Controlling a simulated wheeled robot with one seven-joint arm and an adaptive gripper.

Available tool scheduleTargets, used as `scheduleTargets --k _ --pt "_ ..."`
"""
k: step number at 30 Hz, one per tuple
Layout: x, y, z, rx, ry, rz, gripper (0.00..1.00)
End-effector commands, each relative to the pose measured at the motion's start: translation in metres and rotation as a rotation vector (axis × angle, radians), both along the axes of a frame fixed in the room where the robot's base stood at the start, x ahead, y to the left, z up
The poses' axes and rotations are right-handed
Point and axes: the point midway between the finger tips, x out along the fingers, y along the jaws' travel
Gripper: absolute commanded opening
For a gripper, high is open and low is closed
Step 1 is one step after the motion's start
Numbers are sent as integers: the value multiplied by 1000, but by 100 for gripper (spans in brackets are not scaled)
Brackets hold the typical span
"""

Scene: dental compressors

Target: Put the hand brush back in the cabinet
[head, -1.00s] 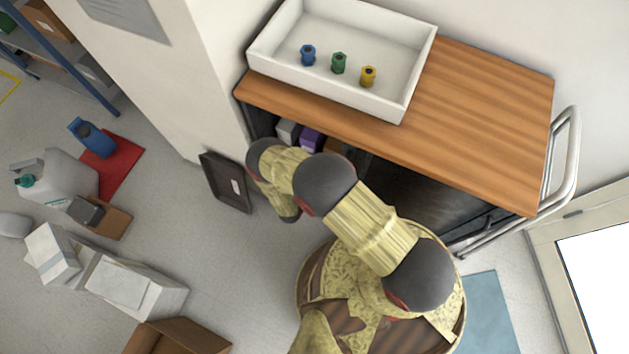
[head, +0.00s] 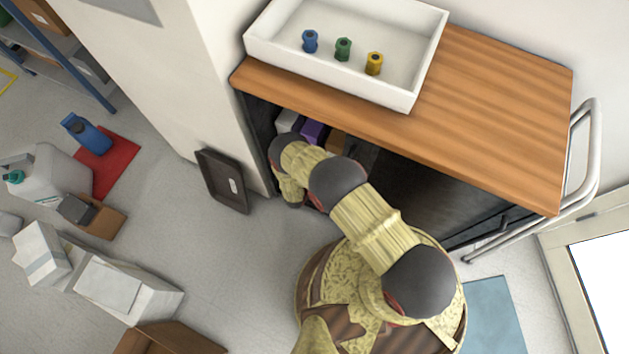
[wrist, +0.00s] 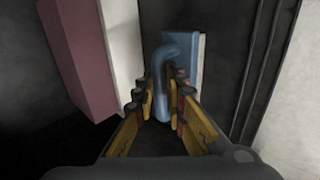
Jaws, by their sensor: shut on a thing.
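The cabinet (head: 420,195) has a wooden top and an open dark front, in the middle and right of the head view. My arm reaches to the left part of its opening, and its end is hidden from the head view. In the wrist view my gripper (wrist: 162,98) is shut on the blue hand brush (wrist: 182,62). The brush's curved handle runs between the fingers, with a flat blue part beyond. It is in a dark space beside boxes; whether it touches the surface below I cannot tell.
A purple box (wrist: 78,50) and a white box (wrist: 122,45) stand left of the brush. A dark ridged panel (wrist: 255,70) is to its right. A white tray (head: 428,65) sits on the cabinet top.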

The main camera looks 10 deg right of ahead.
Motion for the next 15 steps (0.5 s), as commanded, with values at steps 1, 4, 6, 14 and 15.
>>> scheduleTargets --k 1,4,6,14,15 --pt "2 1 0 1 -3 1 0" --pt "2 1 2 1 -3 0 0" --pt "2 1 2 2 -2 0 0" --pt "1 1 -1 1 -2 0 20" --pt "1 1 -1 1 -2 0 22"
